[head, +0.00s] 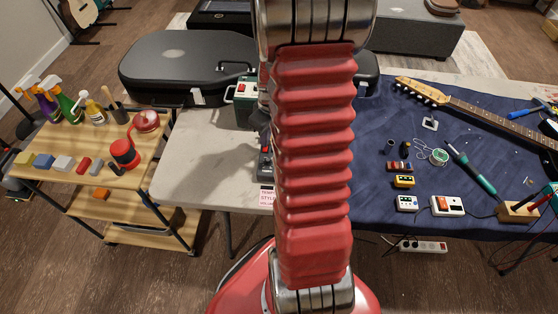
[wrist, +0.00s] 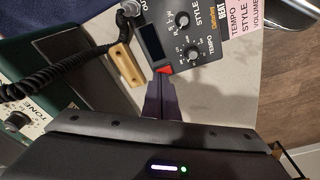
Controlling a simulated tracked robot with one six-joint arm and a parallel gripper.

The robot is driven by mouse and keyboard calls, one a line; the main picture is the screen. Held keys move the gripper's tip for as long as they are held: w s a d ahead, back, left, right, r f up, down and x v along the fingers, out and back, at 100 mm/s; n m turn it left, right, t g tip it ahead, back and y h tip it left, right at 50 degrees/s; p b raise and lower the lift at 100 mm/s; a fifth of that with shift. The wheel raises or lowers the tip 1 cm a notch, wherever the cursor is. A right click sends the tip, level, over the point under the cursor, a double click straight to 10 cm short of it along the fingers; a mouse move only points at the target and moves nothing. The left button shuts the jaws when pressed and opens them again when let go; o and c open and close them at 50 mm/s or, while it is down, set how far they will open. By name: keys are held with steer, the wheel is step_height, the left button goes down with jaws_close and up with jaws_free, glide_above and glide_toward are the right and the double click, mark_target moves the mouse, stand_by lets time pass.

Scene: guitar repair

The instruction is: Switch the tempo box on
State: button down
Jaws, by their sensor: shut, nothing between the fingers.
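The tempo box (wrist: 205,28) is a dark grey box with knobs marked STYLE and TEMPO, at the top of the wrist view. A small red part (wrist: 164,70), seemingly its switch, sits at the box's near left corner. My gripper (wrist: 164,78) is shut and empty, its tips right at this red part; I cannot tell whether they touch it. Which way the switch is set does not show. In the head view the tempo box (head: 264,166) stands on the pale table, partly hidden behind my red arm, which also hides my gripper.
A green amplifier (wrist: 35,80) with a coiled black cable (wrist: 75,30) and a wooden block (wrist: 127,64) is close to the left. A pink label (wrist: 241,20) lies beside the box. A black guitar case (head: 180,65) lies at the back; a tool cart (head: 100,180) stands left.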

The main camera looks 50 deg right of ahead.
steer(key=shift+f, duration=0.4)
stand_by(0.3)
steer(key=shift+r, duration=0.1)
step_height(320, 180, up, 7)
stand_by(1.0)
steer(key=shift+m, duration=0.3)
stand_by(0.4)
steer(key=s+a+r+t, duration=0.1)
steer(key=s+a+r, duration=0.2)
steer(key=a+r, duration=0.3)
steer(key=s+a+r+t, duration=0.1)
steer(key=s+a+r, duration=0.2)
steer(key=a, duration=0.9)
steer(key=s+a+r+m+t, duration=0.1)
steer(key=s+a+r, duration=0.3)
steer(key=a+r, duration=0.5)
steer(key=shift+a+r+t, duration=0.2)
steer(key=shift+a+t, duration=0.1)
steer(key=shift+t, duration=0.1)
